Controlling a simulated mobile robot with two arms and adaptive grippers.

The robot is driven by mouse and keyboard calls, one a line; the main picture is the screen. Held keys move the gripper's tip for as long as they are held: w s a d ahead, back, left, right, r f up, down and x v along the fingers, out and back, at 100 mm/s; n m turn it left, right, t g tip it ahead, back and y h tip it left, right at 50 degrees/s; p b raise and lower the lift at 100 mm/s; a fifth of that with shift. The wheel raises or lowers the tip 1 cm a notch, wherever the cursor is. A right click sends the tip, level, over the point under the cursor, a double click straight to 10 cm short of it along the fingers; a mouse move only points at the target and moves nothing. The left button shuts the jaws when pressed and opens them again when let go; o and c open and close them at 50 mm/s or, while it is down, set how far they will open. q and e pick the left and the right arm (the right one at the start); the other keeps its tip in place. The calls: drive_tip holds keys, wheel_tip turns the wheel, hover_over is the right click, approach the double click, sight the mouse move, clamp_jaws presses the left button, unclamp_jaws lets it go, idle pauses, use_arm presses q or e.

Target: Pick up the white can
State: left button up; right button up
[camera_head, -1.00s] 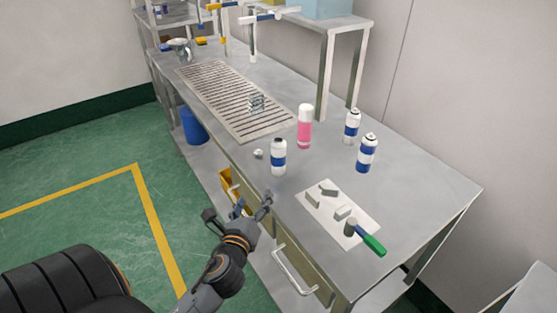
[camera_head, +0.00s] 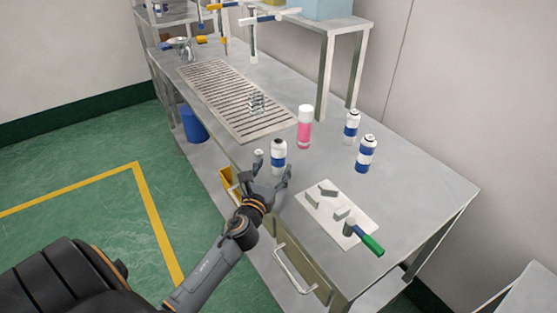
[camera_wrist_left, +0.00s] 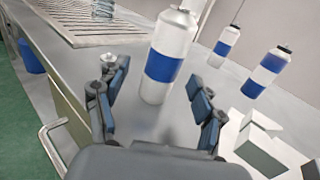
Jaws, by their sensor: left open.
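A white can with a blue band (camera_head: 279,158) stands upright near the front edge of the metal table. In the left wrist view the can (camera_wrist_left: 170,62) stands ahead, between the lines of the two fingers. My left gripper (camera_head: 270,172) is open, with its fingers spread on the near side of the can. In the wrist view the open left gripper (camera_wrist_left: 158,100) has nothing between its fingertips that I can see it gripping. Two similar white-and-blue cans (camera_head: 352,123) (camera_head: 366,153) stand further right. My right gripper is not in view.
A pink can with a white cap (camera_head: 304,127) stands behind the near can. A small white part (camera_head: 259,154) lies left of it. A white mat (camera_head: 314,211) with grey blocks and a green-handled tool (camera_head: 370,243) lies right. A slatted grate (camera_head: 215,92) is further back.

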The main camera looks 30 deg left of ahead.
sight(276, 165)
use_arm(q)
drive_tip(key=x, duration=0.4)
drive_tip(key=shift+w+d+f, duration=0.1)
drive_tip(key=shift+w+f, duration=0.05)
drive_tip(key=shift+w, duration=0.25)
drive_tip(key=shift+s, duration=0.1)
drive_tip(key=shift+c, duration=0.2)
drive_tip(key=c, duration=1.2)
drive_tip(key=shift+o, duration=0.2)
